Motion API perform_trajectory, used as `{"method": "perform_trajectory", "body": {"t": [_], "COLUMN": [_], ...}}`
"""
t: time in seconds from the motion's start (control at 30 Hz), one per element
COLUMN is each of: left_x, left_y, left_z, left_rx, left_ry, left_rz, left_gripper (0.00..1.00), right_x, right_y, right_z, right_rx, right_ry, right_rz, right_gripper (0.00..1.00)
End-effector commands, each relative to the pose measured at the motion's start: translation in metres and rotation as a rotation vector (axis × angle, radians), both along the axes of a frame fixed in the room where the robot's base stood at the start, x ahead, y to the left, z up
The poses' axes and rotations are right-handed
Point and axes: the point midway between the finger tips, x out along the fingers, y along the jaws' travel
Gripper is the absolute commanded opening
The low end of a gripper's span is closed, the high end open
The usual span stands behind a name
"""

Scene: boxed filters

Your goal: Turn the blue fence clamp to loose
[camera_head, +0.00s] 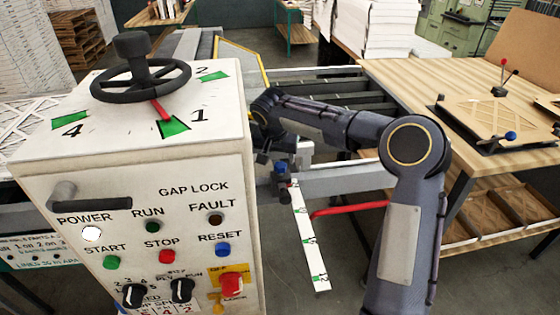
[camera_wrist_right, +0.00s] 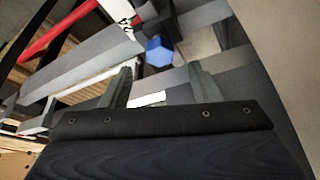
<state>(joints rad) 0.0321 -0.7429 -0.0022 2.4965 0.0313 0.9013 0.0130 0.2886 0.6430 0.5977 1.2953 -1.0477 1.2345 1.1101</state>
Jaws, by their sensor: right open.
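The blue fence clamp shows as a blue faceted knob (camera_wrist_right: 158,52) in the right wrist view, beyond my fingertips and roughly between them. In the head view the dark clamp with a bit of blue (camera_head: 283,196) is small, at the top end of the white scale strip (camera_head: 311,245). My right gripper (camera_head: 265,158) is near the clamp, just above and left of it, partly hidden by the control cabinet. In the right wrist view its two fingers (camera_wrist_right: 160,70) are apart with nothing held. I cannot tell the clamp's turn position. My left gripper is not in view.
The control cabinet (camera_head: 130,190) with a black handwheel (camera_head: 140,80) stands close on the left of my right gripper. A red bar (camera_head: 348,209) lies right of the scale. A wooden table (camera_head: 400,80) with a blue-knobbed fixture (camera_head: 490,120) is at the right.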

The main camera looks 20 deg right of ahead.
Motion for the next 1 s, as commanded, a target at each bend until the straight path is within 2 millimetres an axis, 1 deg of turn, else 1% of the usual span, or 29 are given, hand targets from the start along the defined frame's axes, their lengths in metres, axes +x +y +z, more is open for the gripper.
{"method": "perform_trajectory", "body": {"t": [0.03,0.1,0.3,0.4,0.63,0.9,0.97,1.0], "left_x": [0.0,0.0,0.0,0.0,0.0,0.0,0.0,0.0], "left_y": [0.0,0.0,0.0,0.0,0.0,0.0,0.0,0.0], "left_z": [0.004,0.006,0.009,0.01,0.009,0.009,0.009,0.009], "left_rx": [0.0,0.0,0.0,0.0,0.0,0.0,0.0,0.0], "left_ry": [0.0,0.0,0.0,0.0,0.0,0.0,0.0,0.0], "left_rz": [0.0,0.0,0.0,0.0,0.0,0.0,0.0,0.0], "left_gripper": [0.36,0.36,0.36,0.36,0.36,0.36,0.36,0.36], "right_x": [0.002,0.005,0.012,0.013,0.013,0.013,0.013,0.013], "right_y": [-0.002,-0.005,-0.01,-0.01,-0.01,-0.01,-0.01,-0.01], "right_z": [-0.008,-0.018,-0.038,-0.041,-0.042,-0.041,-0.041,-0.041], "right_rx": [0.001,0.002,0.001,0.001,0.0,0.0,0.0,0.0], "right_ry": [0.005,0.005,0.002,0.001,0.0,0.0,0.0,0.0], "right_rz": [0.0,0.001,0.002,0.002,0.002,0.002,0.002,0.002], "right_gripper": [0.56,0.56,0.56,0.56,0.56,0.21,0.13,0.11]}}
